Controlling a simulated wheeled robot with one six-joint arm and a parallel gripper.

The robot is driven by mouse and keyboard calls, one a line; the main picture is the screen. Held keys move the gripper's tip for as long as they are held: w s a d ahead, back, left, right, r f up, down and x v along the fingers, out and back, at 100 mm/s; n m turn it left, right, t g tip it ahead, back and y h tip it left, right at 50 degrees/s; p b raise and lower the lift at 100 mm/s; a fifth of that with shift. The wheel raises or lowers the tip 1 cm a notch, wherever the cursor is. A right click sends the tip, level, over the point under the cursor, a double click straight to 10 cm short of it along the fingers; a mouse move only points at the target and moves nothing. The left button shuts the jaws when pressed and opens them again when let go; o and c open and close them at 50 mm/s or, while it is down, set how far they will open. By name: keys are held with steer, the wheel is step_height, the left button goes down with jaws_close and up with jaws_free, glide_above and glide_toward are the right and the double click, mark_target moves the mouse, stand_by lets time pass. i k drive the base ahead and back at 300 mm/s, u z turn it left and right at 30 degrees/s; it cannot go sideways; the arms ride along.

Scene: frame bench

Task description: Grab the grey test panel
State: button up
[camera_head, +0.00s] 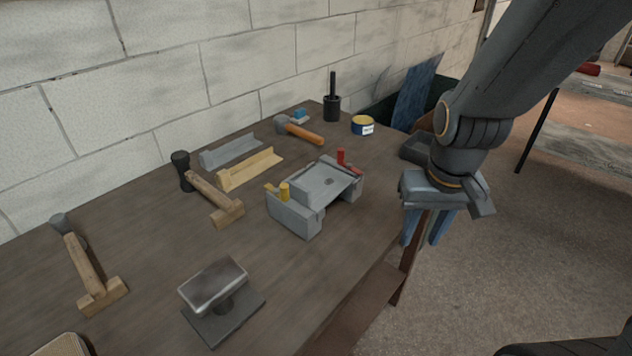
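A flat grey panel (326,182) with a small dark mark on it lies across a grey block fixture (293,216) near the right edge of the bench; I take it to be the grey test panel. A yellow peg (284,192) stands at the fixture's left end and a red peg (341,156) at its far right end. My gripper (426,238) points down to the right of the fixture, beyond the bench edge. Its two bluish fingers are apart with nothing seen between them. It is clear of the panel.
The wooden bench (150,250) stands along a block wall. A metal-topped stand (213,285) is in front; mallets (210,190), a hammer (300,130), angle pieces (250,167), a tin (362,126) and a dark tray (416,148) lie around. Open floor is at right.

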mark_target(315, 188)
steer(key=u, duration=1.55)
steer(key=k, duration=0.75)
steer(key=z, duration=0.5)
